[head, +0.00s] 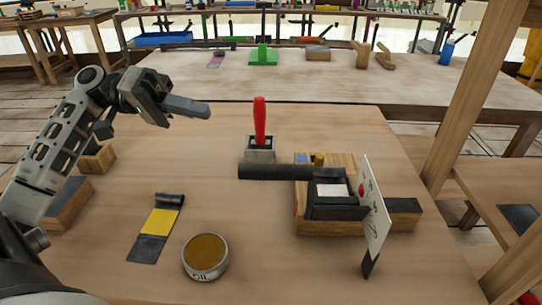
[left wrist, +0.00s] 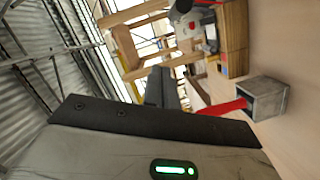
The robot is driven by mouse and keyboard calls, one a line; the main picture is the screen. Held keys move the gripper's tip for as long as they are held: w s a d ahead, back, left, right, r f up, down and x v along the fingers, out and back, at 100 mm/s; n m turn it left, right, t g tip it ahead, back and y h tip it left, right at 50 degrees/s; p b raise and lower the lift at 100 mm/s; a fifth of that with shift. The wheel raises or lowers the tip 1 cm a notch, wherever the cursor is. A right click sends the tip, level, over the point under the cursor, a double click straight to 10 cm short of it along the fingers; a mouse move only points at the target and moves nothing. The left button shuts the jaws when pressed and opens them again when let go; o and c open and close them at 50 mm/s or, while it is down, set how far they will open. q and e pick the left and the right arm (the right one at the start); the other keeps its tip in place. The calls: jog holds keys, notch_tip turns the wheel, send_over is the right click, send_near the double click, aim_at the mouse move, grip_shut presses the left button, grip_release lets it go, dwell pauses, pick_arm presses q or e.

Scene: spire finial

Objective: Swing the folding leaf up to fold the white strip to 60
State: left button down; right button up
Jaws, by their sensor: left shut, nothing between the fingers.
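The folding device sits on a wooden block (head: 402,222) at the right of the table. Its black leaf has a dark round handle bar (head: 272,172) sticking out to the left. A small white strip (head: 331,190) shows inside the dark frame; its fold angle is too small to tell. My left gripper (head: 207,110) is shut and empty, raised above the table's back left, well apart from the handle bar. Its closed fingers (left wrist: 163,88) also show in the left wrist view. My right gripper is out of view.
A white card (head: 376,208) with a red dot stands at the device's right. A red-handled tool (head: 259,120) stands in a grey block (head: 260,153) behind the bar. A round tin (head: 205,256) and a yellow-black strip (head: 158,224) lie front left.

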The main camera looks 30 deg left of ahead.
pick_arm(q)
jog(key=w+d+f+p, duration=0.1)
jog(key=d+f, duration=0.3)
jog(key=d, duration=0.7)
jog(key=shift+w+d+f+p, duration=0.15)
jog(key=shift+f+p, duration=0.15)
jog(key=shift+f, duration=0.05)
jog(key=shift+s+d+f+m, duration=0.2)
jog(key=shift+s+d+m, duration=0.15)
jog(key=shift+s, duration=0.25)
